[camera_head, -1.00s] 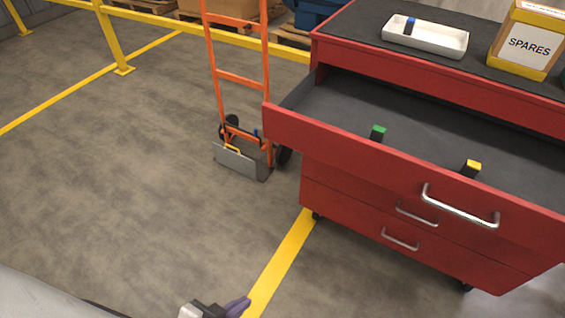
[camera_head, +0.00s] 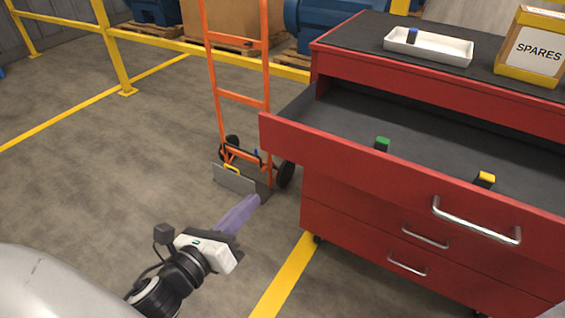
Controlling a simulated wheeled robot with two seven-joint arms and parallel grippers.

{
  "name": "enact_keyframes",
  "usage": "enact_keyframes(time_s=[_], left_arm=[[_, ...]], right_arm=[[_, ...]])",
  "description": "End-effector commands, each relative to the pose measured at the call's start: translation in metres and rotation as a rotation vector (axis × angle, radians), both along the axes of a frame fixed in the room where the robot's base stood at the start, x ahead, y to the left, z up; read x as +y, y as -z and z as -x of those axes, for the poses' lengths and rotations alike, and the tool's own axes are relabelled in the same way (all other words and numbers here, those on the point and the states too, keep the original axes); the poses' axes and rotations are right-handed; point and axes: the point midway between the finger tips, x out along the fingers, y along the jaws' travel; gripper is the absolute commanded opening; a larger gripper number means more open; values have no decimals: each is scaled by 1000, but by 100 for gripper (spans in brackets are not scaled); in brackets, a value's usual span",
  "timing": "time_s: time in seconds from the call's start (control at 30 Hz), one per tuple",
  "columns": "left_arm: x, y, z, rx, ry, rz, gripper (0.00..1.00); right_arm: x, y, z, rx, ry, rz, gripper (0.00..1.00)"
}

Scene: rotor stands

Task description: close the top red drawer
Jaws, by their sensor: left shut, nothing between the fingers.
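The top red drawer (camera_head: 345,160) of the red cabinet is pulled far out, with a silver bar handle (camera_head: 475,221) on its front. Inside it stand a green-topped black block (camera_head: 382,144) and a yellow-topped black block (camera_head: 485,179). My left gripper (camera_head: 252,203) is at the lower centre, left of the cabinet, apart from the drawer front and lower in the picture. Its purple fingers are shut with nothing between them.
A white tray (camera_head: 455,50) and a SPARES box (camera_head: 530,48) stand on the cabinet top. Two lower drawers are closed. An orange hand truck (camera_head: 241,98) stands left of the cabinet, near a yellow railing (camera_head: 180,44). Floor at left is clear.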

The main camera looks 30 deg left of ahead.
Motion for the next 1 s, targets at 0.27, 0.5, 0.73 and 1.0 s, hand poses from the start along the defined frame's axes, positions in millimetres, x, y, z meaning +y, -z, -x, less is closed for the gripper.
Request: enact_keyframes(time_s=[0.27,0.5,0.73,1.0], left_arm=[[3,-32,-6,-112,43,-440,0],[2,-36,-32,-117,44,-457,0],[1,-35,-77,-115,42,-454,0],[-1,-34,-124,-114,43,-451,0]], right_arm=[[2,7,-1,-4,-3,-2,43],[2,1,0,-1,-1,-5,43],[-1,2,5,12,5,-2,43],[-4,-2,5,10,11,-1,43]])
